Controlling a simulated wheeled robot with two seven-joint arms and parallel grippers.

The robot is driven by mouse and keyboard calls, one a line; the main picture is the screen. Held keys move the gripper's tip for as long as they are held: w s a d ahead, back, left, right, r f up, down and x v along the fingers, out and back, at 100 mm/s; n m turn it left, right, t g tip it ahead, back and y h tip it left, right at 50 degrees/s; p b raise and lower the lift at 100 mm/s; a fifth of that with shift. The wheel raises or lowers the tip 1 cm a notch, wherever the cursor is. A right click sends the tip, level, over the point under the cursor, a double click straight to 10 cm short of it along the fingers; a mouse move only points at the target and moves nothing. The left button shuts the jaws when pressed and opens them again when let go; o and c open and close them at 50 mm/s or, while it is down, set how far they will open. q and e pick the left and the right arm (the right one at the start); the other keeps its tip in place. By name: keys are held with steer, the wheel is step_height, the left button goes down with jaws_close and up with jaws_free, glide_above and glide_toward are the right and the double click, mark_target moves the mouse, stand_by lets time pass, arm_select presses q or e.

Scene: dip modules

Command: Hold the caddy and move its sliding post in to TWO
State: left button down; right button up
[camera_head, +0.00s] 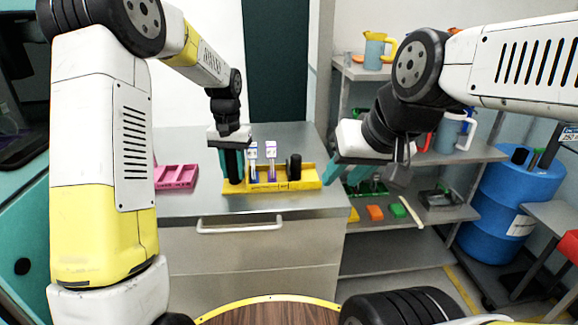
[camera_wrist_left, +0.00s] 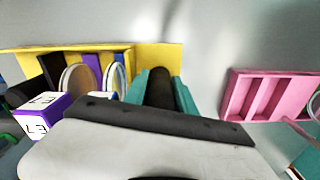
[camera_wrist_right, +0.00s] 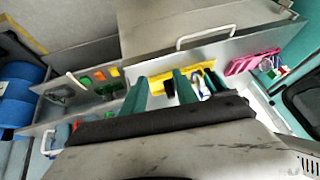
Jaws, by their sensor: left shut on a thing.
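The yellow caddy (camera_head: 270,187) lies on the grey counter, with small marks on its front too small to read. Two white-topped modules, one blue (camera_head: 253,166) and one purple (camera_head: 271,163), stand in it. A black post (camera_head: 293,167) stands right of them, probably the sliding post. My left gripper (camera_head: 234,165) is at the caddy's left end, shut on a dark upright grip (camera_wrist_left: 159,88), seen between its teal fingers in the left wrist view. My right gripper (camera_head: 347,172) is open and empty, in the air right of the caddy; its fingers (camera_wrist_right: 160,90) are apart.
A pink tray (camera_head: 177,176) with compartments sits on the counter left of the caddy. Shelves with jugs (camera_head: 376,52) and coloured blocks (camera_head: 375,212) stand at the right, beside a blue barrel (camera_head: 515,190). The counter in front of the caddy is clear.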

steer(key=shift+o, duration=0.4)
steer(key=shift+o, duration=1.1)
steer(key=w+a+r+n+g, duration=0.1)
steer(key=w+r+n+g, duration=0.25)
steer(key=w+n, duration=0.7)
steer(key=n+g+h, duration=0.2)
steer(key=n+g, duration=0.1)
steer(key=n, duration=0.4)
glide_toward(296, 165)
steer(key=shift+w+r, duration=0.55)
steer(key=shift+w+f, duration=0.15)
steer(key=shift+f, duration=0.4)
step_height(296, 165, down, 11)
steer(key=shift+f, duration=0.1)
